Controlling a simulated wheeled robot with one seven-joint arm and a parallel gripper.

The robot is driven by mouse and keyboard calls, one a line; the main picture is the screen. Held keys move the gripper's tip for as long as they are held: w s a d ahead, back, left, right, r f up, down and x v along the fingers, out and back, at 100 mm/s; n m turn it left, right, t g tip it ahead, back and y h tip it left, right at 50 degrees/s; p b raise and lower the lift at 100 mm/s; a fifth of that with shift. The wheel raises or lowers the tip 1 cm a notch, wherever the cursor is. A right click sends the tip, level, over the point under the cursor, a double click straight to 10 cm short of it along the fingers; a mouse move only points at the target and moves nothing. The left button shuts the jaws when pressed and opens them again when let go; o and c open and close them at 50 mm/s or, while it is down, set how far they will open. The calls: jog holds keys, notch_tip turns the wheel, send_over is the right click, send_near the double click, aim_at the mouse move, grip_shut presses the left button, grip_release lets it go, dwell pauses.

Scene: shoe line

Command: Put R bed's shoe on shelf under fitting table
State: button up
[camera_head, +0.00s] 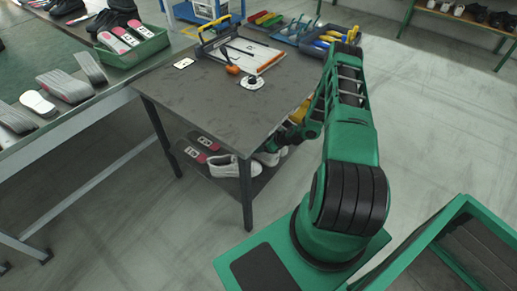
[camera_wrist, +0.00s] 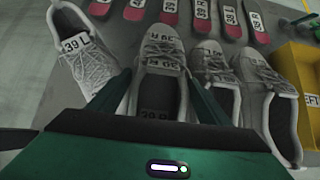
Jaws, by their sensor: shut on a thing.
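The fitting table (camera_head: 150,84) has a lower shelf (camera_head: 225,183). My gripper (camera_wrist: 160,80) reaches in at shelf height and is shut on a white laced shoe (camera_wrist: 163,62), one finger on each side. The shoe's insole label looks like 39 R, but it is dim. A white shoe marked 39 L (camera_wrist: 80,50) lies to its left, and two more white shoes (camera_wrist: 212,68) (camera_wrist: 268,90) are to its right. In the head view a white shoe (camera_head: 228,166) shows on the shelf; the gripper's fingertips are hidden there.
Red-and-grey labelled insoles (camera_wrist: 170,10) lie behind the shoes. A yellow bin (camera_wrist: 300,65) stands at the right in the wrist view. A table leg (camera_head: 246,195) stands close by. The tabletop holds a clipboard-like tray (camera_head: 240,52) and tools. A bench (camera_head: 70,120) is at left.

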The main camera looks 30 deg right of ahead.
jog(key=shift+w+a, duration=0.1)
jog(key=shift+w, duration=0.2)
jog(key=shift+w+a+f, duration=0.15)
jog(key=shift+w+f, duration=0.1)
jog(key=shift+f, duration=0.4)
jog(key=shift+w+a+f, duration=0.1)
jog(key=shift+w+f, duration=0.15)
jog(key=shift+f, duration=0.85)
